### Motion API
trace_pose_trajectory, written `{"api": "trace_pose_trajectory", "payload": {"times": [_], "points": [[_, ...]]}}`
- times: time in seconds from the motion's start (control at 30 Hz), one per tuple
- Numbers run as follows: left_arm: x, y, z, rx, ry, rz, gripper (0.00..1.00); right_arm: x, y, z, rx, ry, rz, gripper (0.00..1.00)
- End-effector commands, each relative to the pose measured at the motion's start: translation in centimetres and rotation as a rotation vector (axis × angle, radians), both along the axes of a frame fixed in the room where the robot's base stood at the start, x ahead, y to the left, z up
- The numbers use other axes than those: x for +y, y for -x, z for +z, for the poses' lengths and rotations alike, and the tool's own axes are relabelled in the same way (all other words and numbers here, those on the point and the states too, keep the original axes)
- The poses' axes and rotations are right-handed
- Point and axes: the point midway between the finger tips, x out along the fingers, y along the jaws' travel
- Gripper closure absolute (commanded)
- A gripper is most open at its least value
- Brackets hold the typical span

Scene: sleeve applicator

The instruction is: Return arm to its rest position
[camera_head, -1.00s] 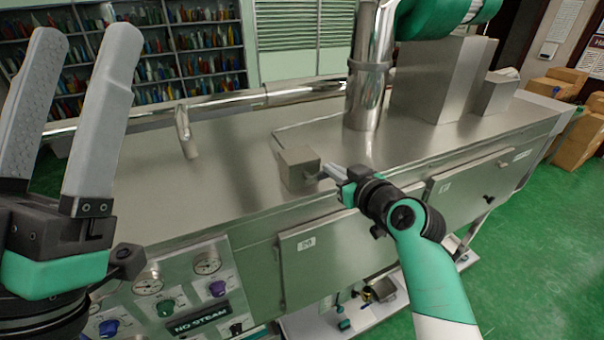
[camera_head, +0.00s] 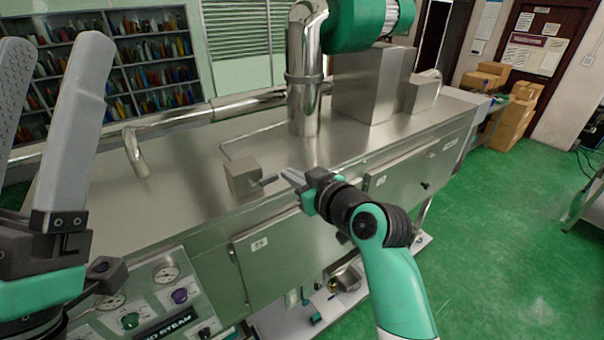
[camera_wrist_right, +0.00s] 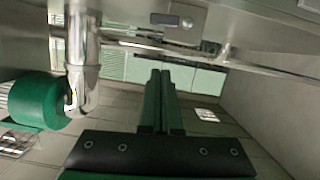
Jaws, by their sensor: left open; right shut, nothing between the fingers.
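My left gripper (camera_head: 58,45) stands close at the left edge of the head view, its two grey fingers pointing up, spread apart and empty. My right gripper (camera_head: 287,177) is just above the machine's front edge, its fingers shut together with nothing between them. They point left at a small metal box (camera_head: 243,175) with a short lever (camera_head: 265,181) on the steel top (camera_head: 190,185). A small gap shows between fingertips and lever. In the right wrist view, the shut fingers (camera_wrist_right: 165,90) point up the picture, touching nothing visible.
A shiny vertical duct (camera_head: 304,85) and a large metal housing (camera_head: 368,85) rise from the machine top behind my right gripper. A horizontal pipe (camera_head: 235,105) runs along the back. Gauges and knobs (camera_head: 130,320) line the front. Green floor (camera_head: 490,220) is open at right.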

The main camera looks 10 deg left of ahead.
Motion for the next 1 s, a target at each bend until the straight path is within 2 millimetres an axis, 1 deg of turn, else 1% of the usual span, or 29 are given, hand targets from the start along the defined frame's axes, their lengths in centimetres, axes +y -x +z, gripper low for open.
{"api": "trace_pose_trajectory", "payload": {"times": [0.27,0.33,0.37,0.47,0.5,0.57,0.67,0.7,0.77,0.8,0.87,0.9,0.97,1.0], "points": [[0.0,0.0,0.0,0.0,0.0,0.0,0.3,0.0,0.0,0.0,0.0,0.0,0.001,1.0],[0.0,0.0,0.2,0.0,0.0,0.0,0.3,-0.3,-0.1,0.1,0.0,0.0,-0.004,1.0],[0.0,0.0,0.3,0.0,0.0,0.0,0.3,-0.7,-0.2,0.0,0.004,0.002,-0.01,1.0],[0.0,0.0,1.0,0.0,0.0,0.0,0.3,-2.7,-0.8,-1.7,0.032,0.009,-0.038,1.0],[0.0,0.0,1.4,0.0,0.0,0.0,0.3,-4.2,-1.1,-1.1,0.005,0.005,-0.061,1.0],[0.0,0.0,1.8,0.0,0.0,0.0,0.3,-6.0,-1.1,0.6,-0.061,0.008,-0.093,1.0],[0.0,0.0,2.4,0.0,0.0,0.0,0.3,-9.6,-0.5,4.6,-0.198,0.015,-0.164,1.0],[0.0,0.0,2.6,0.0,0.0,0.0,0.3,-11.0,0.1,6.6,-0.255,0.011,-0.196,1.0],[0.0,0.0,2.9,0.0,0.0,0.0,0.3,-13.3,1.5,9.8,-0.347,-0.002,-0.252,1.0],[0.0,0.0,3.1,0.0,0.0,0.0,0.3,-14.8,2.8,12.0,-0.41,-0.015,-0.29,1.0],[0.0,0.0,3.4,0.0,0.0,0.0,0.3,-17.1,5.4,15.5,-0.511,-0.044,-0.35,1.0],[0.0,0.0,3.6,0.0,0.0,0.0,0.3,-18.5,7.6,17.8,-0.58,-0.069,-0.39,1.0],[0.0,0.0,3.8,0.0,0.0,0.0,0.3,-20.5,11.3,21.1,-0.683,-0.117,-0.447,1.0],[0.0,0.0,3.9,0.0,0.0,0.0,0.3,-21.7,14.0,22.9,-0.748,-0.153,-0.479,1.0]]}}
